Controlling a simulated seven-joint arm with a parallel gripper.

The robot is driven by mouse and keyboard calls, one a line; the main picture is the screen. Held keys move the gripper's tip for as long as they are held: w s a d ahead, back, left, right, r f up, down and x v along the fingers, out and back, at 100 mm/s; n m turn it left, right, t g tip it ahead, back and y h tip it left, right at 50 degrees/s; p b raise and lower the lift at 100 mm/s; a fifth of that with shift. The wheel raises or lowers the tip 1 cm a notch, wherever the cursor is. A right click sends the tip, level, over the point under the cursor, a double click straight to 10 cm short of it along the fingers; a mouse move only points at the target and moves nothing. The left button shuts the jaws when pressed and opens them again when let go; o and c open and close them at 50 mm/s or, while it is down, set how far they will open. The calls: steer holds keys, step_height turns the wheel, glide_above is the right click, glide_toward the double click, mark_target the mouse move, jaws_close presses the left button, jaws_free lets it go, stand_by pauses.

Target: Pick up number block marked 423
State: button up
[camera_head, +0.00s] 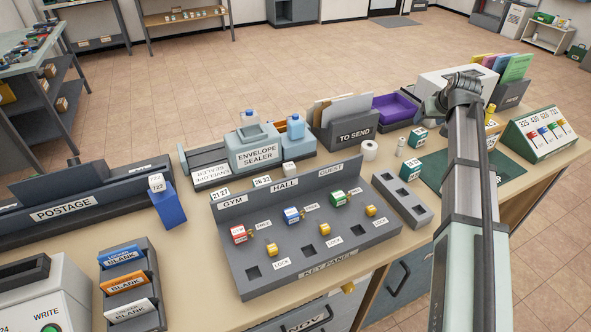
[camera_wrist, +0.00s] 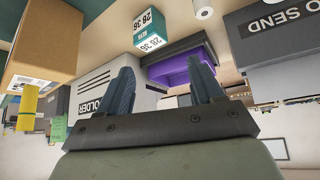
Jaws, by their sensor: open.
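My gripper (camera_wrist: 165,85) is open, with nothing between its two dark fingers in the wrist view. In the head view the arm reaches to the back right, with its wrist end beside the white folder machine (camera_head: 440,80). A green rack (camera_head: 540,135) at the right holds a row of small coloured pieces under number labels; the labels are small, and I cannot surely tell which is 423. A white block marked 722 (camera_head: 157,183) sits on a blue stand at the left. Green-and-white number blocks (camera_head: 418,137) (camera_head: 411,168) stand near the arm; one also shows in the wrist view (camera_wrist: 150,32).
The grey key panel (camera_head: 330,255) with coloured keys fills the front middle. The envelope sealer (camera_head: 255,150), TO SEND box (camera_head: 350,132), purple tray (camera_head: 396,106) and grey empty-slotted tray (camera_head: 402,200) crowd the table. A dark green mat (camera_head: 450,178) lies partly behind my arm.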

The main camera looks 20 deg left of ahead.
steer(key=s+a+n+g, duration=0.2)
steer(key=s+a, duration=0.3)
steer(key=a, duration=0.6)
steer(key=s+a+n+g, duration=0.15)
steer(key=s+a, duration=0.35)
steer(key=a, duration=0.6)
steer(key=r+g+h, duration=0.2)
steer(key=g, duration=0.1)
glide_above(290, 166)
steer(key=shift+n, duration=0.35)
steer(key=f, duration=0.7)
steer(key=shift+s+a+f, duration=0.1)
steer(key=shift+s+a, duration=0.05)
steer(key=shift+s, duration=0.1)
steer(key=shift+w+f, duration=0.2)
steer(key=shift+f, duration=2.95)
steer(key=shift+c, duration=0.5)
steer(key=c, duration=0.9)
steer(key=shift+c, duration=0.2)
